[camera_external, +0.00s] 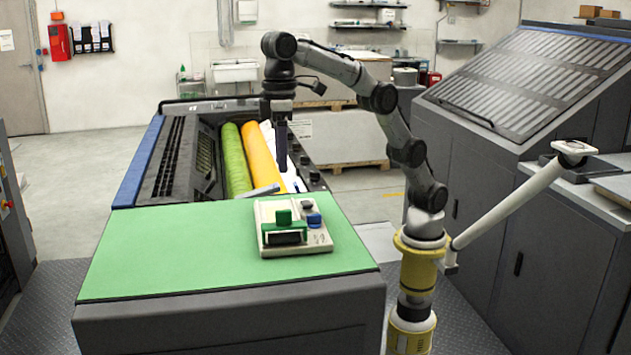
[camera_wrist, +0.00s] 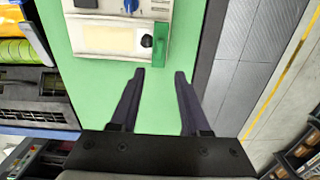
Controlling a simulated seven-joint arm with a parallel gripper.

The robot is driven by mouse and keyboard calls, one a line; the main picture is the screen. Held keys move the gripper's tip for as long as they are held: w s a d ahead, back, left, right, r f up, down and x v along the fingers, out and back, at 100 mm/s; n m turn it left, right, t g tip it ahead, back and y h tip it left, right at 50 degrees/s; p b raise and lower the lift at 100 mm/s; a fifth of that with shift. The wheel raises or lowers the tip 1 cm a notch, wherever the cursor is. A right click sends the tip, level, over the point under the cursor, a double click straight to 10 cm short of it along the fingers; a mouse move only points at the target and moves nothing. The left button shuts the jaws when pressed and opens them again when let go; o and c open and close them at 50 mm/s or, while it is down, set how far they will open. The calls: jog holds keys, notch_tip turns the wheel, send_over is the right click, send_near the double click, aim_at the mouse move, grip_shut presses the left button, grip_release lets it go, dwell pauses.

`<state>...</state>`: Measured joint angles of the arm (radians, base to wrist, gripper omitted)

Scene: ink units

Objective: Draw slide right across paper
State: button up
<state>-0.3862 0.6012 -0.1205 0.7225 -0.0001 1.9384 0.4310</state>
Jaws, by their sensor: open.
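In the wrist view, the green slide (camera_wrist: 161,44) is an upright bar at the device's right end. A pale panel beside it (camera_wrist: 105,38) looks like the paper. My gripper (camera_external: 282,165) hangs above the far side of the tabletop, pointing down, apart from the device. In the wrist view, my gripper (camera_wrist: 159,74) is open and empty, its fingertips just below the slide's lower end.
A blue knob (camera_external: 314,220) and a dark knob (camera_external: 307,205) stand on the device. Green (camera_external: 235,160) and yellow (camera_external: 261,155) rollers lie in the machine behind. The green tabletop (camera_external: 170,255) is clear to the left of the device.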

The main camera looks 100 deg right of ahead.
aim_at(283, 211)
notch_tip(283, 211, down, 13)
jog(key=shift+r, duration=0.1)
dwell(0.5)
grip_shut()
dwell(1.3)
